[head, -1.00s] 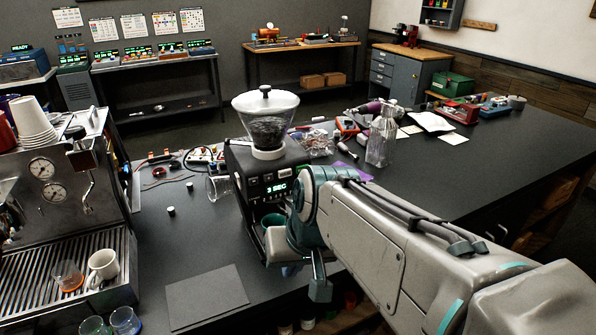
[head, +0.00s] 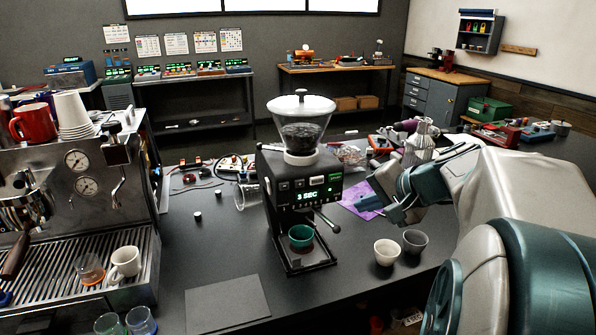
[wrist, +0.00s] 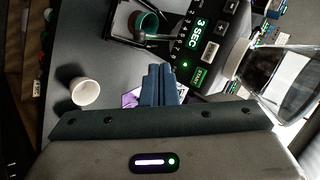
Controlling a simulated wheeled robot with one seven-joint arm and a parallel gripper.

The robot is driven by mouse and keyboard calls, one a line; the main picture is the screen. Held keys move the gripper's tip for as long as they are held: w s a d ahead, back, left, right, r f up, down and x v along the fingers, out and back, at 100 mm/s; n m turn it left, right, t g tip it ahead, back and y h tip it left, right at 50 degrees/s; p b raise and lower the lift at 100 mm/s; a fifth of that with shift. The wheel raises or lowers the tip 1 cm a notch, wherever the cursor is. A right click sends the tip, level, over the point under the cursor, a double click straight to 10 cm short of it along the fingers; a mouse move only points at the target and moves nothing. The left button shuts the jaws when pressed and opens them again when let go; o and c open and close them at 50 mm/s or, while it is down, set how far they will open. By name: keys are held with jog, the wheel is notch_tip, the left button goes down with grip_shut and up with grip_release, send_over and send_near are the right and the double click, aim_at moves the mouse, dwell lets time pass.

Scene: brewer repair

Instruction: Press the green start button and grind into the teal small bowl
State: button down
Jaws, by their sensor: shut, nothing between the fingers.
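The black grinder (head: 288,190) stands on the counter with dark beans in its clear hopper (head: 302,132). Its display reads "3 SEC". The teal small bowl (head: 301,237) sits upright on the grinder's base below the spout; it also shows in the wrist view (wrist: 146,23). The green start button (wrist: 198,76) is on the grinder's front panel in the wrist view, with a green light beside it. My gripper (head: 366,203) is right of the grinder, apart from it. Its blue fingers are shut and empty in the wrist view (wrist: 160,72).
A white cup (head: 386,252) and a grey cup (head: 414,241) stand right of the grinder. A grey mat (head: 227,303) lies in front left, and an espresso machine (head: 85,200) stands at the left. Tools and a steel vessel (head: 420,145) are behind my arm.

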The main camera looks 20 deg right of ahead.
aim_at(335, 177)
jog(key=w+p, duration=0.1)
jog(key=w, duration=0.7)
jog(key=shift+w+a+p, duration=0.2)
jog(key=shift+w+p, duration=0.1)
jog(key=shift+w, duration=0.05)
dwell(1.8)
jog(key=shift+w, duration=0.4)
jog(key=shift+w, duration=0.35)
dwell(0.5)
jog(key=shift+s+b, duration=0.1)
jog(key=shift+b, duration=0.25)
jog(key=shift+s+b, duration=0.3)
jog(key=shift+s, duration=0.4)
